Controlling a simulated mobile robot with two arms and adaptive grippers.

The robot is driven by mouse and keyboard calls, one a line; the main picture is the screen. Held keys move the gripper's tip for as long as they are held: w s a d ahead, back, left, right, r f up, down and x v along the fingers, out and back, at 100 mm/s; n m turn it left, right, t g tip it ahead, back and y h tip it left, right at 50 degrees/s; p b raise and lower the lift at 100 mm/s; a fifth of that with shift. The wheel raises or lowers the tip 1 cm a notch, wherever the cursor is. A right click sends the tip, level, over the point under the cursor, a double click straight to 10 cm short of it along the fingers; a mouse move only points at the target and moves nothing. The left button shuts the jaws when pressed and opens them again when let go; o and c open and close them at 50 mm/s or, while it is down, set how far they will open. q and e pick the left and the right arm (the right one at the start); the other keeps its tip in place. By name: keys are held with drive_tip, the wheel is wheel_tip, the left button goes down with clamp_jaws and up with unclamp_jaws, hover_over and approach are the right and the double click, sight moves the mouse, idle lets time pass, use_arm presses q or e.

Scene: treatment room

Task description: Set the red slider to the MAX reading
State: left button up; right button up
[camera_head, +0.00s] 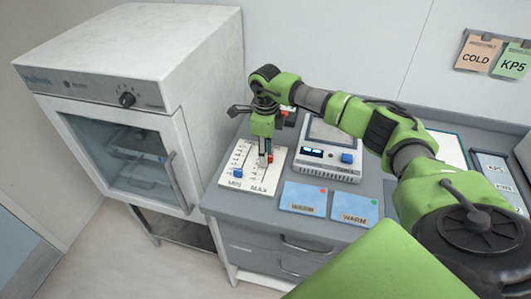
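A white slider panel (235,168) lies on the counter, with printed scale marks and the words MIN and MAX along its front edge. A small red part, seemingly the red slider (270,158), shows at the panel's right side, on the side of the MAX label. My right gripper (264,160) points down over the right part of the panel, with its fingertips right beside the red part. The fingers hide part of the scale. I cannot tell whether they touch or enclose the slider. My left gripper is not in view.
A white cabinet with a glass door (120,150) stands left of the counter. A device with a blue button (330,160) stands right of the panel. Two blue cards (304,198) (354,208) lie in front of it. COLD and KP5 cards (476,54) hang on the wall.

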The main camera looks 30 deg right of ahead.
wheel_tip(320, 180, up, 12)
idle(0.6)
idle(0.4)
